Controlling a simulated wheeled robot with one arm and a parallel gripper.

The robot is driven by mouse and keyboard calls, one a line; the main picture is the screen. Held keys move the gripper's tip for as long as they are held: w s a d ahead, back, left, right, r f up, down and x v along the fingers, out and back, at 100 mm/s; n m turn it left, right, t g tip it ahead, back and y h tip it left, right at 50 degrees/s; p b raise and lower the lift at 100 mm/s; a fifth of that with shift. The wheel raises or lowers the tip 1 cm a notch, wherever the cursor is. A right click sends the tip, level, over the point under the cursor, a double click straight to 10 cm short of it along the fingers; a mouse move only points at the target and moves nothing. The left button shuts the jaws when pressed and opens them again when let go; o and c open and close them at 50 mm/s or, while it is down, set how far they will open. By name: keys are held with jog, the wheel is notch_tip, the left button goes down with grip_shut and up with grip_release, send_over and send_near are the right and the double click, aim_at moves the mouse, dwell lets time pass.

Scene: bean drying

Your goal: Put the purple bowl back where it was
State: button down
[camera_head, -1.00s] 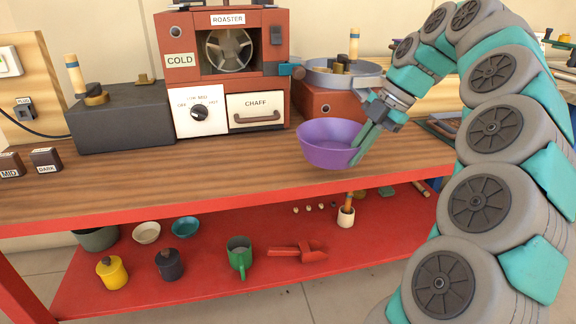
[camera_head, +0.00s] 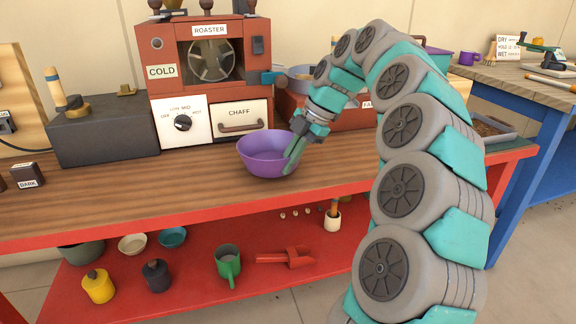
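The purple bowl (camera_head: 262,153) is upright at the front part of the wooden bench top, in front of the chaff drawer. My gripper (camera_head: 293,155) is at the bowl's right side, with its green fingers at the rim and wall. The fingers appear closed on the bowl's right edge. I cannot tell whether the bowl's base touches the bench or hangs just above it. The inner finger is partly hidden.
The red roaster (camera_head: 210,60) with its chaff drawer (camera_head: 242,119) stands behind the bowl. A dark box (camera_head: 103,130) stands left. Bench top (camera_head: 120,190) left of the bowl is clear. The red lower shelf (camera_head: 200,295) holds a green mug (camera_head: 228,264) and scoop. A blue table (camera_head: 548,125) stands right.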

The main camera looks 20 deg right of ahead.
jog(key=shift+f, duration=0.65)
jog(key=shift+f, duration=0.2)
jog(key=c, duration=1.1)
grip_release()
jog(key=shift+o, duration=0.2)
jog(key=shift+r, duration=0.1)
